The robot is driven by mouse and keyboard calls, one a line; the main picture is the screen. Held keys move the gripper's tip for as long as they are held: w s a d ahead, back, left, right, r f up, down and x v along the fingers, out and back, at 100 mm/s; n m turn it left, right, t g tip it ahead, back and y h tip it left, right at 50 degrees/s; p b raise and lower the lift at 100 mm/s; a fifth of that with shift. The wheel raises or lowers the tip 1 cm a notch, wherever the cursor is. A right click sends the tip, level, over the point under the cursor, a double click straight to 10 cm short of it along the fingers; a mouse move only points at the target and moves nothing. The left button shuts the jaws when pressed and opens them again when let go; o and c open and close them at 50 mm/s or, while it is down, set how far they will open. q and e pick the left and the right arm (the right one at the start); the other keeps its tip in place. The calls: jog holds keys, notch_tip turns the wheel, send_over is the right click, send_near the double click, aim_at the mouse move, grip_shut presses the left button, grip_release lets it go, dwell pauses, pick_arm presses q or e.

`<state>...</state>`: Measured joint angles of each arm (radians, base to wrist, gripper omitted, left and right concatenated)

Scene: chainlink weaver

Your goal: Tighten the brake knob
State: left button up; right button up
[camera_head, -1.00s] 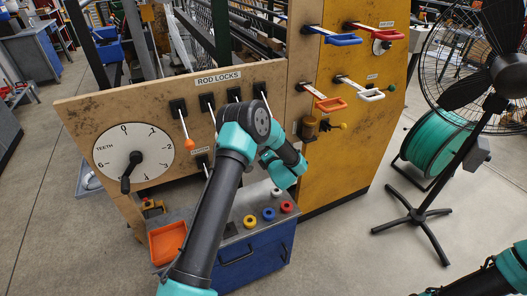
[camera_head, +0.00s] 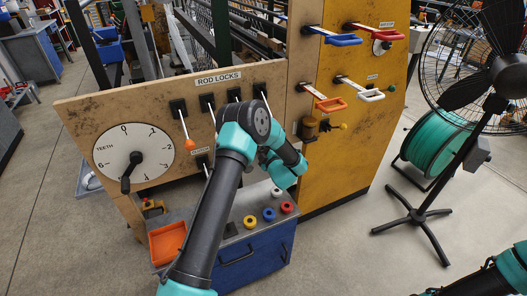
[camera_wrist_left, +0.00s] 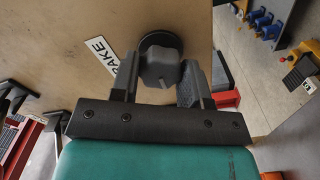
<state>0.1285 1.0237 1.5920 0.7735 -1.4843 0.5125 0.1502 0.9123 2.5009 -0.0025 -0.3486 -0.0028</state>
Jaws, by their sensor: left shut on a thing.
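The brake knob (camera_wrist_left: 160,60) is a dark grey lobed knob on a round black base, fixed to the tan panel in the left wrist view. A white label (camera_wrist_left: 102,58) beside it is partly hidden and reads "AKE". My left gripper (camera_wrist_left: 160,82) is shut on the knob, with one finger on each side of it. In the head view my left arm covers the knob and the gripper's fingers. My right arm shows only in part at the bottom right of the head view, and its gripper is out of view.
The panel (camera_head: 77,118) carries a teeth dial (camera_head: 150,148) and rod-lock levers. The yellow side panel (camera_head: 345,165) has several coloured handles.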

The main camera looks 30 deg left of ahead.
pick_arm(q)
jog(key=m, duration=0.5)
jog(key=shift+m, duration=0.3)
jog(key=m, duration=0.5)
jog(key=shift+m, duration=0.4)
jog(key=o, duration=0.9)
jog(key=shift+d, duration=0.2)
jog(key=v, duration=1.7)
jog(key=shift+s, duration=0.2)
